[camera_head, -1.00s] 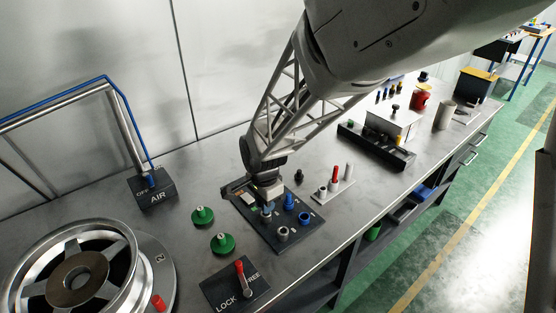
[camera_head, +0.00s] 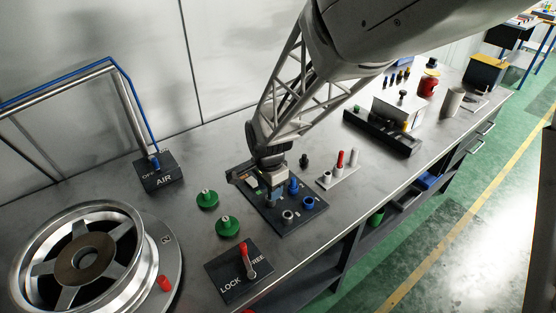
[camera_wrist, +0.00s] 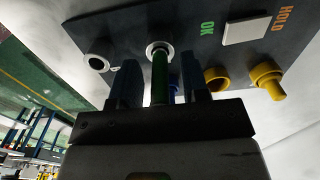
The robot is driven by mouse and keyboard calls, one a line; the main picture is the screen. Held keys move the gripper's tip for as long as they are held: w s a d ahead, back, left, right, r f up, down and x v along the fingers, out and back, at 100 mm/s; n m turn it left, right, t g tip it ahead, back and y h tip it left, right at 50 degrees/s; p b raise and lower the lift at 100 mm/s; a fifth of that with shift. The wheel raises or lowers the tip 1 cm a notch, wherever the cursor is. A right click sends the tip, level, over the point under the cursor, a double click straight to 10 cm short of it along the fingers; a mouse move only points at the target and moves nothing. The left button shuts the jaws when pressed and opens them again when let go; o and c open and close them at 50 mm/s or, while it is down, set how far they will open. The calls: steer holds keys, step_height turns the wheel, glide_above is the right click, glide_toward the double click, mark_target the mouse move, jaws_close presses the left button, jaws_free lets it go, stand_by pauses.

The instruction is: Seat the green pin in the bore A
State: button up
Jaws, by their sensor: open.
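My gripper (camera_wrist: 160,85) is open, its two dark fingers standing on either side of the green pin (camera_wrist: 159,80) with gaps visible. The green pin is in line with a silver-ringed bore (camera_wrist: 158,48) on the dark plate and its far end meets the ring. I cannot tell how deep it sits. No letter A is readable at that bore. In the head view my gripper (camera_head: 270,190) is low over the dark plate (camera_head: 285,230), and the green pin cannot be made out there.
Another silver ring (camera_wrist: 97,63) and yellow collars (camera_wrist: 217,78) flank the bore. A blue peg (camera_head: 293,187) and blue collar (camera_head: 307,203) stand close to my gripper. Green knobs (camera_head: 227,226), a red-handled lever (camera_head: 245,252) and a wheel (camera_head: 82,262) are leftward and in front.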

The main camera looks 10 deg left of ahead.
steer(key=shift+r, duration=0.15)
step_height(320, 180, up, 12)
stand_by(0.6)
stand_by(0.4)
steer(key=shift+d, duration=0.1)
steer(key=shift+s+d+r, duration=0.1)
steer(key=shift+d+r, duration=0.05)
steer(key=shift+d, duration=0.1)
steer(key=s+d+r+n+t, duration=0.1)
steer(key=s+d+r+n, duration=0.2)
steer(key=d, duration=0.6)
steer(key=s+d+r+n, duration=0.1)
steer(key=s+d+r, duration=0.35)
steer(key=d, duration=0.35)
steer(key=s+d+n+t, duration=0.1)
steer(key=s+d+n, duration=0.3)
steer(key=s+d, duration=0.7)
steer(key=s, duration=0.2)
steer(key=shift+s+d+n+t, duration=0.15)
steer(key=shift+s+n+t, duration=0.15)
steer(key=shift+n, duration=0.1)
